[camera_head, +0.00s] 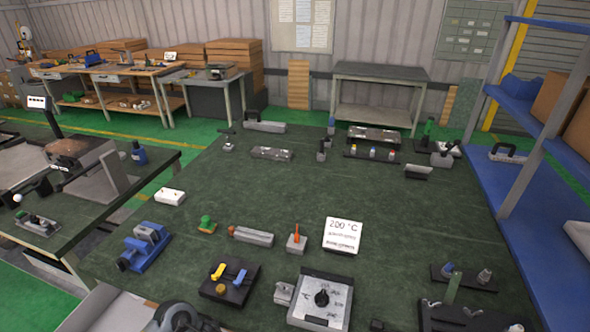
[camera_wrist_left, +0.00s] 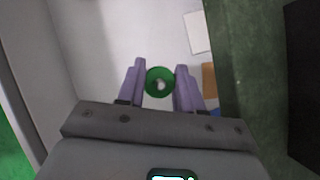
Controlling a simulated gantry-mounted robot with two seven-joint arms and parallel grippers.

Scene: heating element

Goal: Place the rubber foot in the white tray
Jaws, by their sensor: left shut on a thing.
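My left gripper (camera_wrist_left: 160,82) is shut on a round green piece with a pale centre, which I take to be the rubber foot (camera_wrist_left: 151,76). The foot sits between the two purple fingertips in the left wrist view. Behind it is the pale floor of the white tray (camera_wrist_left: 95,40), so the foot is over the tray; its height above the floor is hard to tell. In the head view the tray (camera_head: 108,308) shows at the bottom left, partly cut off, and my gripper's fingers do not show. My right gripper is not in view.
A white flat piece (camera_wrist_left: 197,32) and a brown piece (camera_wrist_left: 209,80) lie right of the fingers. On the green table, a blue vise (camera_head: 146,247) and a black block with yellow and blue levers (camera_head: 229,283) stand near the tray. The table's middle is mostly clear.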

